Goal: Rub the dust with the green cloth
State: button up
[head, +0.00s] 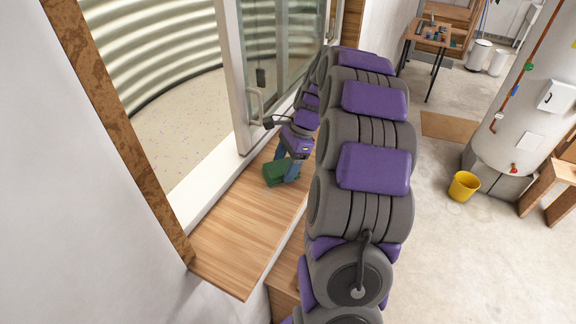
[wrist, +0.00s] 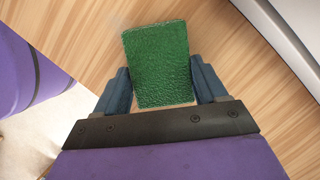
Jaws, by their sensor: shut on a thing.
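The green cloth (head: 281,173) is a thick folded block on the wooden sill below the window. It also shows in the wrist view (wrist: 158,62), between the two blue fingers. My gripper (head: 291,168) is shut on the cloth and holds it at or just above the wood; I cannot tell whether it touches. The wooden sill (head: 236,225) is bare in its near part. I make out no dust on the visible wood; any under the cloth or behind my arm is hidden.
A glass door (head: 252,60) with a handle stands beside my gripper. Past it is a corrugated metal wall (head: 165,50). A yellow bucket (head: 463,187) stands on the floor by a white tank (head: 530,110). A small table (head: 428,32) is at the back.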

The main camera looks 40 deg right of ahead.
jog(key=shift+s+f+b, duration=0.25)
jog(key=shift+s+b, duration=0.05)
jog(key=shift+s, duration=1.15)
jog(key=shift+w+r+p, duration=0.2)
jog(key=shift+w+p, duration=0.1)
jog(key=shift+w, duration=1.35)
jog(key=shift+s+f, duration=0.15)
jog(key=shift+s, duration=0.95)
jog(key=shift+s, duration=0.1)
